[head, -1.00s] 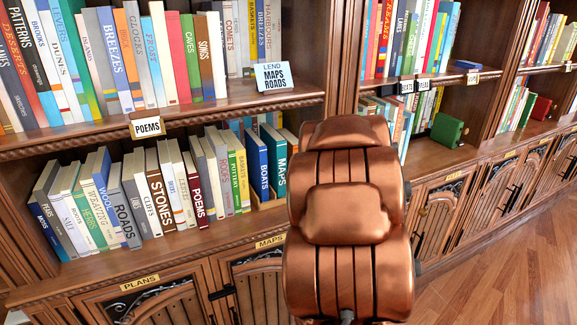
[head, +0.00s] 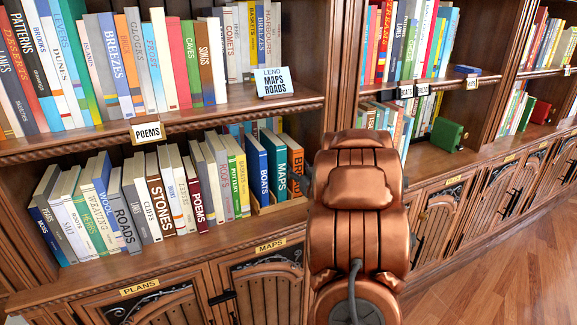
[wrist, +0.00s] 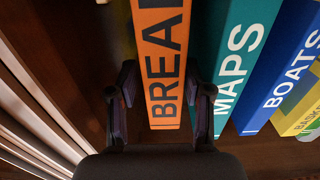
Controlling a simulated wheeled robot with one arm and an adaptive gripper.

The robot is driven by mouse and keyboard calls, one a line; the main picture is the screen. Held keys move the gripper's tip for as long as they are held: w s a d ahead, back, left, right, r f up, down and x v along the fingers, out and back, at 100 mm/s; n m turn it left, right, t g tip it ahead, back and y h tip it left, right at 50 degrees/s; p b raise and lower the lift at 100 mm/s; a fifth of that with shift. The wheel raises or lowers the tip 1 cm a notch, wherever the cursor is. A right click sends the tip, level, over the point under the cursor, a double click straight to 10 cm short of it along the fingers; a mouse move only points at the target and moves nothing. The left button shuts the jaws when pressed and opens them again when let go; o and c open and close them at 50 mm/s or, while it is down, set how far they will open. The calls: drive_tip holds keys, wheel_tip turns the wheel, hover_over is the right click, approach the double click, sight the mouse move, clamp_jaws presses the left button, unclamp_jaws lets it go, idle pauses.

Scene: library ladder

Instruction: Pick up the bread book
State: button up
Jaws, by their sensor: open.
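The bread book is the orange book (wrist: 161,62) with dark letters reading "BREA" in the wrist view, the rest of the word cut off at the top. In the head view its orange spine (head: 296,168) shows at the right end of the lower shelf row, partly hidden by my arm. My gripper (wrist: 160,95) is open in the wrist view, one finger on each side of the orange spine. I cannot tell whether the fingers touch it. The teal MAPS book (wrist: 232,62) stands just right of it, close to the right finger.
The blue BOATS book (wrist: 285,75) stands beyond MAPS. Pale book or page edges (wrist: 40,115) lean at the left in the wrist view, with a dark gap between. A "LEND MAPS ROADS" sign (head: 278,82) hangs on the shelf above.

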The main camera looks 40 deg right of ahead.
drive_tip(key=shift+f+p+x, duration=0.1)
drive_tip(key=shift+p+x, duration=0.25)
drive_tip(key=shift+x, duration=1.05)
drive_tip(key=shift+f+p+x, duration=0.15)
drive_tip(key=shift+p+x, duration=0.2)
drive_tip(key=shift+x, duration=1.1)
drive_tip(key=shift+a, duration=0.15)
drive_tip(key=shift+c, duration=0.4)
clamp_jaws()
